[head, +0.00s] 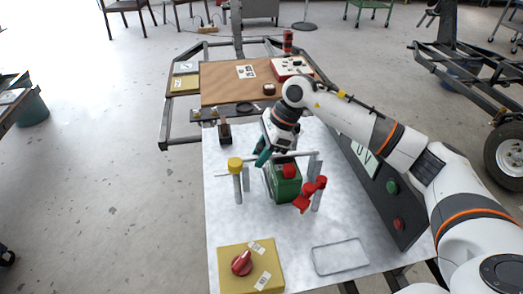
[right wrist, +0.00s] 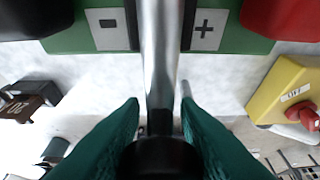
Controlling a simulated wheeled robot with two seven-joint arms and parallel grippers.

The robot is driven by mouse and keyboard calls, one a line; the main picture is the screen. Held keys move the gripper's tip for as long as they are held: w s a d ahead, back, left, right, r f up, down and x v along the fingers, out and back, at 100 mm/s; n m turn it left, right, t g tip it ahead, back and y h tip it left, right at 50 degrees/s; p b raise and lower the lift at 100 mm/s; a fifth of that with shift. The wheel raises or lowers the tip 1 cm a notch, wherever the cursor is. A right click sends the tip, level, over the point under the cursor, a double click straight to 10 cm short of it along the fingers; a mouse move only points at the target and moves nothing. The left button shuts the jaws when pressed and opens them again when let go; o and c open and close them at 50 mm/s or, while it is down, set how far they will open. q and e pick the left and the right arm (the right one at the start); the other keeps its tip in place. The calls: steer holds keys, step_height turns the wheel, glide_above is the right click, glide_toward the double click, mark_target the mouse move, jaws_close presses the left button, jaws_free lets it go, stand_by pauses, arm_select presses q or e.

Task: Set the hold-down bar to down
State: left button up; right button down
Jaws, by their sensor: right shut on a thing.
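The hold-down bar (head: 299,155) is a thin silver rod that runs above the green battery (head: 284,188), near a post on its right. In the right wrist view the bar (right wrist: 160,60) passes between the minus and plus marks. My right gripper (head: 263,158) has teal fingers and reaches the bar from above, at its left part. In the right wrist view my right gripper (right wrist: 160,125) is shut on the bar, one finger on each side. A black round part (right wrist: 162,158) covers the bar's near end. My left gripper is not in view.
A yellow box with a red knob (head: 242,262) is at the front left. A dark panel with green and red buttons (head: 391,187) edges the right side. A clear outlined tray (head: 341,241) lies at front right.

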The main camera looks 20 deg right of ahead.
steer(key=shift+s+d+f, duration=0.1)
steer(key=shift+d+f, duration=0.1)
steer(key=shift+f, duration=0.1)
steer(key=c, duration=1.4)
jaws_free()
steer(key=o, duration=0.3)
steer(key=shift+d, duration=0.25)
steer(key=shift+r, duration=0.1)
steer(key=shift+a, duration=0.15)
